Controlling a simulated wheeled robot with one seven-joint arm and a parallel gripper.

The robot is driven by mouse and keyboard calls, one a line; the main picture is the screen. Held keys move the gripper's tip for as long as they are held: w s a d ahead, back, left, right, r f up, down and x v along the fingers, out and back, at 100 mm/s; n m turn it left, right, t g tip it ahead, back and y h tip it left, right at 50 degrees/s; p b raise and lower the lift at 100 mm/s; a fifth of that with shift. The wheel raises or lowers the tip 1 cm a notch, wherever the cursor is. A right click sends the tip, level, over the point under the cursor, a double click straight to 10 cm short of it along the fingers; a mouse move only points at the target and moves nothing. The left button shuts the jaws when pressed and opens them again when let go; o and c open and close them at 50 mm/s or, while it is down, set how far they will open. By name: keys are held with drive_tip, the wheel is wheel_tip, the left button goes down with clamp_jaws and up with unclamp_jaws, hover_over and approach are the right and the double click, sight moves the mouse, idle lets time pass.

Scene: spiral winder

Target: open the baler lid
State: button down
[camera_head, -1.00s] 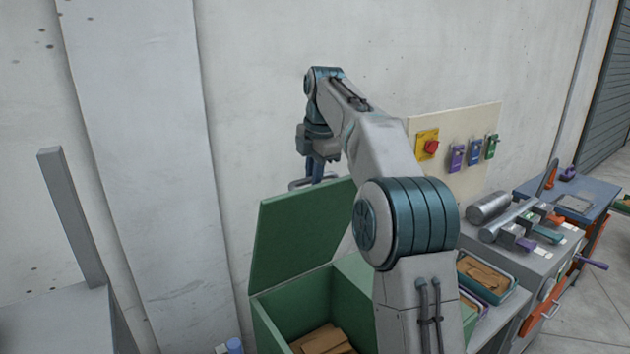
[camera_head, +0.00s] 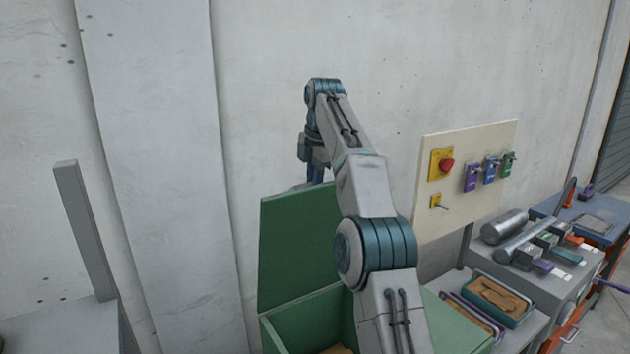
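The green baler (camera_head: 310,319) stands low in the middle of the view. Its green lid (camera_head: 298,240) is raised, standing steeply up from the box, and brown material (camera_head: 336,349) shows inside the opening. My gripper (camera_head: 316,175) is behind the lid's top edge, near the wall. Its fingertips are mostly hidden by the lid, and I cannot tell whether they touch the handle. My arm crosses in front of the lid's right part and hides it.
A board with a red button (camera_head: 446,165) and several coloured tags hangs on the wall at right. A bench (camera_head: 545,285) with metal cylinders and trays stands below it. A grey post (camera_head: 82,225) rises at left. The wall is close behind my gripper.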

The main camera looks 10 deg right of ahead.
drive_tip(key=shift+w+f, duration=0.1)
drive_tip(key=shift+f, duration=0.45)
drive_tip(key=c, duration=1.5)
unclamp_jaws()
drive_tip(key=shift+a, duration=0.1)
drive_tip(key=shift+o, duration=0.5)
drive_tip(key=shift+w, duration=0.4)
drive_tip(key=shift+s+r, duration=0.15)
drive_tip(key=shift+r, duration=0.05)
drive_tip(key=shift+s, duration=0.2)
